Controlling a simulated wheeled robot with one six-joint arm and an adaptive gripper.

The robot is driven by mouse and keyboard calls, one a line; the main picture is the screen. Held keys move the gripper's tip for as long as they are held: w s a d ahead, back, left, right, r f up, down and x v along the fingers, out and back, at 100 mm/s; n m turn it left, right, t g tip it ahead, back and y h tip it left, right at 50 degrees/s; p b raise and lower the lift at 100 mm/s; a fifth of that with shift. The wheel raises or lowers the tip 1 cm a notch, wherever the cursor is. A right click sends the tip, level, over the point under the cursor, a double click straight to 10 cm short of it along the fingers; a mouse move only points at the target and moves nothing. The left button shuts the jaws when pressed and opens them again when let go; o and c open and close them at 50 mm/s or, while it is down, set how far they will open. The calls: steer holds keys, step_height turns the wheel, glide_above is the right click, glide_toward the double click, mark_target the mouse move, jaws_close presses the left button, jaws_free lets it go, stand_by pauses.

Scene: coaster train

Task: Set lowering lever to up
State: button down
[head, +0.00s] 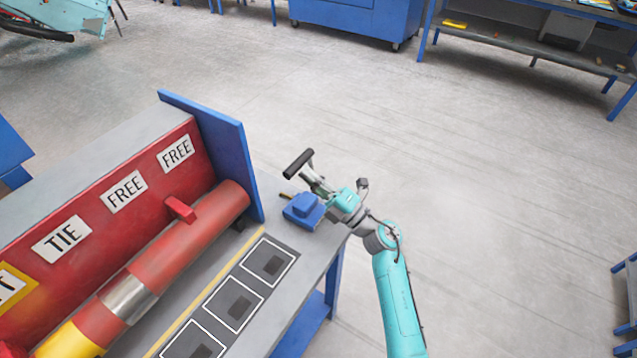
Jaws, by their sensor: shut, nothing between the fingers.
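The lowering lever appears to be the black cylindrical handle (298,164) above a blue housing (303,211) at the far right end of the bench. My gripper (314,182) is beside the black handle, just below and right of it. It is shut with nothing between its fingers. The fingers are small in the view, and I cannot tell whether they touch the handle. My gripper and wrist overlap the area above the blue housing, so the link between handle and housing is hidden.
A red panel with FREE and TIE plates (125,191) stands left, behind a red cylinder (170,255) with a silver band. Dark square pads (234,303) line the bench front. A blue end plate (222,150) rises beside the housing.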

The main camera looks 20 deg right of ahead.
steer(key=shift+w, duration=0.1)
steer(key=w+a, duration=0.2)
steer(key=shift+w+a+r, duration=0.1)
steer(key=shift+w, duration=0.2)
stand_by(0.4)
